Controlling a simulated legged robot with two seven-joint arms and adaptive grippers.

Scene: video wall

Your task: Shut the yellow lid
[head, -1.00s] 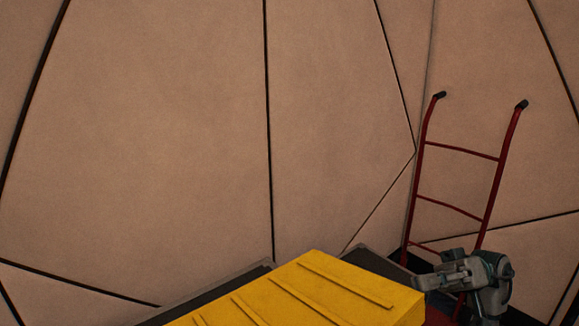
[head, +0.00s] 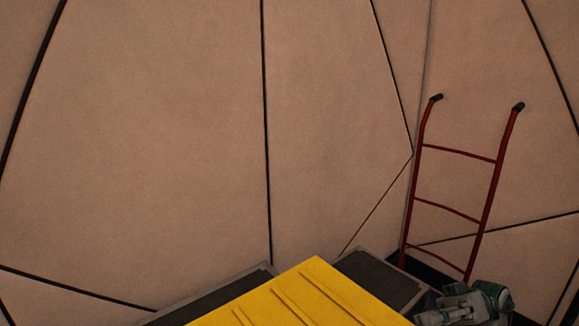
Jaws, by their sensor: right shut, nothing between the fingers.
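The yellow lid (head: 315,297) shows at the bottom centre of the head view, with raised ribs across its face. Its lower part is cut off by the frame's bottom edge, so I cannot tell how far open it stands. My right gripper (head: 440,316) is at the bottom edge, just right of the lid's right corner. It is shut and empty. I cannot tell whether it touches the lid. My left gripper is out of view.
A red hand truck (head: 450,205) leans against the beige panelled wall (head: 170,140) at the right, behind my right arm. A dark grey surface with a pale edge (head: 385,277) lies behind the lid.

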